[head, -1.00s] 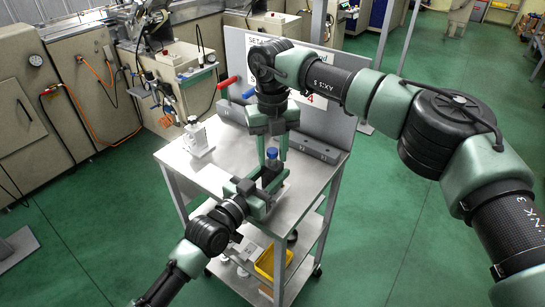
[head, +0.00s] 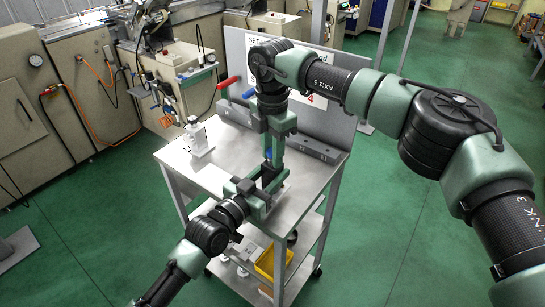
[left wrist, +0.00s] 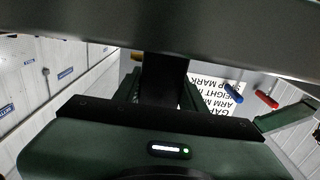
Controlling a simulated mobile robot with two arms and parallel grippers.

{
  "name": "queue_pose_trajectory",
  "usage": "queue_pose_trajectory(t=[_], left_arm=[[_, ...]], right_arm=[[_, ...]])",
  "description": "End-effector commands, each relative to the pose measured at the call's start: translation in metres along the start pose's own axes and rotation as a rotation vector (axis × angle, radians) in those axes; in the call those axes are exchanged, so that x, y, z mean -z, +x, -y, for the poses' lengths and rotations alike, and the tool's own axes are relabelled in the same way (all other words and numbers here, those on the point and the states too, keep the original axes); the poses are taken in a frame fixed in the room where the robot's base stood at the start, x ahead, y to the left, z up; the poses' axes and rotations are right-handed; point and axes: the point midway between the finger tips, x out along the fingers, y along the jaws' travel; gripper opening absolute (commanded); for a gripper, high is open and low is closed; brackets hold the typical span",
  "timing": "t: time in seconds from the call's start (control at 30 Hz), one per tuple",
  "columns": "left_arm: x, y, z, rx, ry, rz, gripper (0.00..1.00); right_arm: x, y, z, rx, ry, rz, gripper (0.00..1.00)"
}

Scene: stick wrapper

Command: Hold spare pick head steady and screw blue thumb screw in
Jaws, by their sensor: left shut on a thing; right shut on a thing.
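The blue thumb screw (head: 268,154) shows as a small blue patch at the fingers of my right gripper (head: 271,158). That gripper points down and is shut on the screw, with its fingers covering most of it. My left gripper (head: 264,193) is just below, over the cart top, shut on the spare pick head. The pick head is almost wholly hidden by the fingers of both grippers. How deep the screw sits cannot be seen. In the left wrist view a dark block and my own gripper body fill the middle, and the screw is not visible there.
The steel cart top (head: 230,165) carries a white device (head: 197,139) at its left. A grey panel (head: 233,50) with red (head: 227,83) and blue (head: 249,93) handles stands along the back. A yellow bin (head: 270,262) is on the lower shelf. The cart's left middle is clear.

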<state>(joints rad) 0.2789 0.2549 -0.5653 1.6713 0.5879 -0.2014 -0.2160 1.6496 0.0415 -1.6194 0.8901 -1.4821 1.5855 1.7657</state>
Motion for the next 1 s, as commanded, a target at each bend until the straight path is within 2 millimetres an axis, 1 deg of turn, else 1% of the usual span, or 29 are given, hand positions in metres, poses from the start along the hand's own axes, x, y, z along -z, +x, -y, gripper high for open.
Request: queue_pose_trajectory(t=[0.1, 0.4, 0.53, 0.77, 0.8, 0.83, 1.0], left_arm=[[0.0001, 0.0000, 0.0002, 0.000, 0.000, 0.000, 0.00], [0.0001, 0.0000, 0.0003, 0.001, 0.001, 0.000, 0.00], [0.0001, 0.0000, 0.0003, 0.001, 0.001, 0.000, 0.00], [0.0001, 0.0000, 0.0002, 0.000, 0.001, 0.000, 0.00], [0.0002, 0.0000, 0.0002, 0.000, 0.001, 0.000, 0.00], [0.0002, 0.0000, 0.0002, 0.000, 0.001, 0.000, 0.00], [0.0001, 0.0000, 0.0002, 0.000, 0.001, 0.000, 0.00]], right_arm=[[-0.0002, -0.0001, 0.0000, 0.000, 0.198, 0.000, 0.00], [-0.0003, -0.0001, 0.0000, 0.000, 0.686, 0.000, 0.00], [-0.0002, -0.0002, -0.0001, 0.000, 0.796, -0.001, 0.00], [-0.0001, -0.0002, -0.0001, 0.000, 0.814, -0.001, 0.00], [-0.0001, -0.0003, -0.0002, 0.000, 0.813, -0.001, 0.32], [-0.0001, -0.0003, -0.0002, 0.000, 0.812, -0.001, 0.38], [0.0000, -0.0002, -0.0001, 0.000, 0.811, -0.001, 0.38]])
